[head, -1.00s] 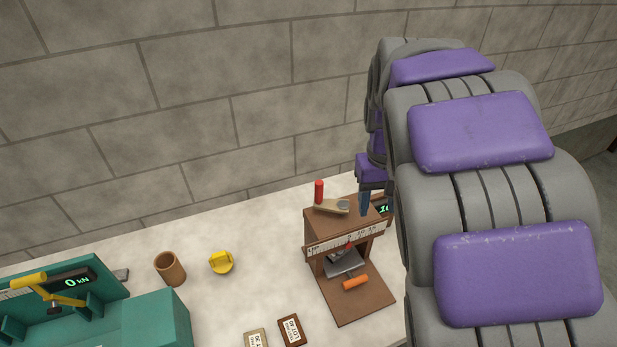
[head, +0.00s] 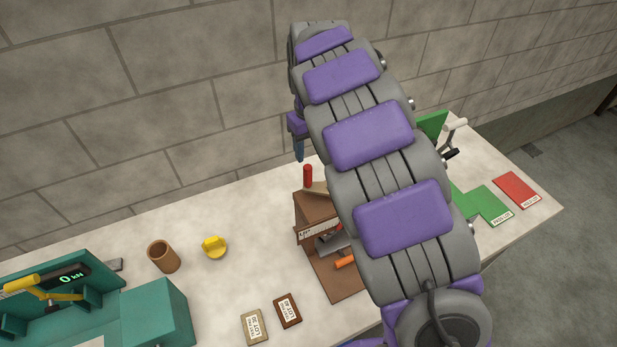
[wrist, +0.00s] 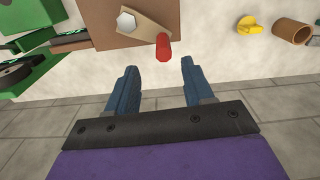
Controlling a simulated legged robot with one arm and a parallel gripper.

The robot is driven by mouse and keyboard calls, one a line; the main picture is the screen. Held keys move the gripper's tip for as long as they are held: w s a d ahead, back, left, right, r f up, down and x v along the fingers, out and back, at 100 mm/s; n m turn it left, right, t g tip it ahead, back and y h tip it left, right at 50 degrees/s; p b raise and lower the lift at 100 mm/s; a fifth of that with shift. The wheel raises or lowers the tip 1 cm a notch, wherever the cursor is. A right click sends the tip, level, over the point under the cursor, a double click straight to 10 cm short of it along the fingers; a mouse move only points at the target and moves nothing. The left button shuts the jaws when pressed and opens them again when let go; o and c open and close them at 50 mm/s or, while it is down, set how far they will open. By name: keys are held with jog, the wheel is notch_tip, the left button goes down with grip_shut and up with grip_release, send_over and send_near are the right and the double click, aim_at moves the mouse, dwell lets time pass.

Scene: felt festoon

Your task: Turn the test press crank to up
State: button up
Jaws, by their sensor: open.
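The brown press (head: 312,210) stands on the table, partly hidden by my arm. On its top is a tan crank arm with an upright red knob (head: 308,176); the knob points to the left in the head view. In the wrist view the tan crank arm (wrist: 145,22) runs from a pale hub to the red knob (wrist: 163,47). My gripper (wrist: 159,72) is open and empty. The red knob is just beyond the fingertips, about midway between them, and I see no contact. In the head view, one blue finger (head: 299,148) shows just above and behind the knob.
A teal machine (head: 155,315) with a yellow handle and a 0 kN display stands at left. A brown cup (head: 163,256), a yellow knob (head: 214,247) and two lot tags (head: 288,310) lie between. Green and red cards (head: 517,189) lie at right. A block wall is behind.

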aim_at(308, 178)
jog(key=f, duration=1)
jog(key=shift+a+f, duration=0.3)
jog(key=shift+a, duration=0.1)
jog(key=shift+d+f, duration=0.25)
jog(key=shift+f, duration=0.3)
jog(key=shift+a, duration=0.1)
jog(key=shift+c, duration=0.4)
jog(key=shift+a, duration=0.1)
jog(key=c, duration=0.4)
grip_shut()
